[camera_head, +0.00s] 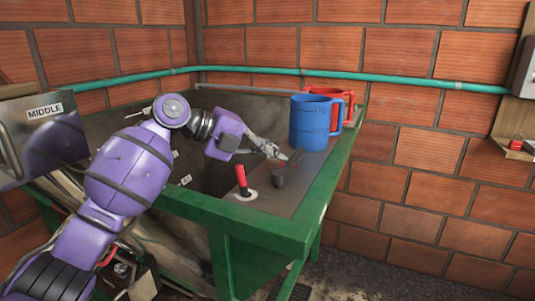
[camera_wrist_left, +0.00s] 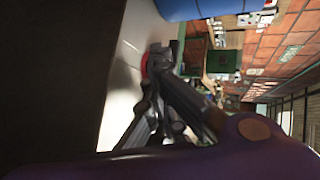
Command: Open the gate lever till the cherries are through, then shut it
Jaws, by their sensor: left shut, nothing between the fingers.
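A lever with a red handle (camera_head: 242,179) stands in a white round base on the front right corner of the green-framed hopper (camera_head: 285,226), tilted slightly left. My left gripper (camera_head: 283,156) is shut and empty, above and to the right of the red handle and apart from it in the head view. In the left wrist view its closed fingers (camera_wrist_left: 156,52) have a red patch (camera_wrist_left: 145,66) beside them; I cannot tell whether they touch it. No cherries can be made out; the hopper's inside is dark and partly behind my arm. My right gripper is not in view.
A blue jug (camera_head: 311,122) stands on the hopper's right ledge, close to my gripper, with a red jug (camera_head: 344,98) behind it. A teal pipe (camera_head: 400,78) runs along the brick wall.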

